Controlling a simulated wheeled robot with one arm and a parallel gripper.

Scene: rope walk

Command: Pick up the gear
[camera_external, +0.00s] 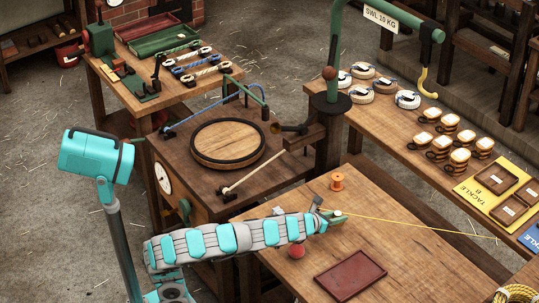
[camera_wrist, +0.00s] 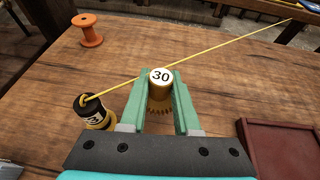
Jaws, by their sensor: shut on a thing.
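The gear (camera_wrist: 160,103) shows in the wrist view as a brass-brown toothed wheel below a round hub with a white top marked 30. The hub stands between the green fingers of my gripper (camera_wrist: 160,90), which is shut on it. I cannot tell whether the gear touches the tabletop. In the external view my gripper (camera_external: 333,216) is low over the front table (camera_external: 400,255), and the gear cannot be made out there.
A black-and-brass piece (camera_wrist: 93,111) stands close left of my gripper, with a yellow cord (camera_wrist: 215,49) running from it to the far right, just beyond the gear. An orange spool (camera_wrist: 90,30) stands farther back. A dark red tray (camera_wrist: 280,150) lies at the right.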

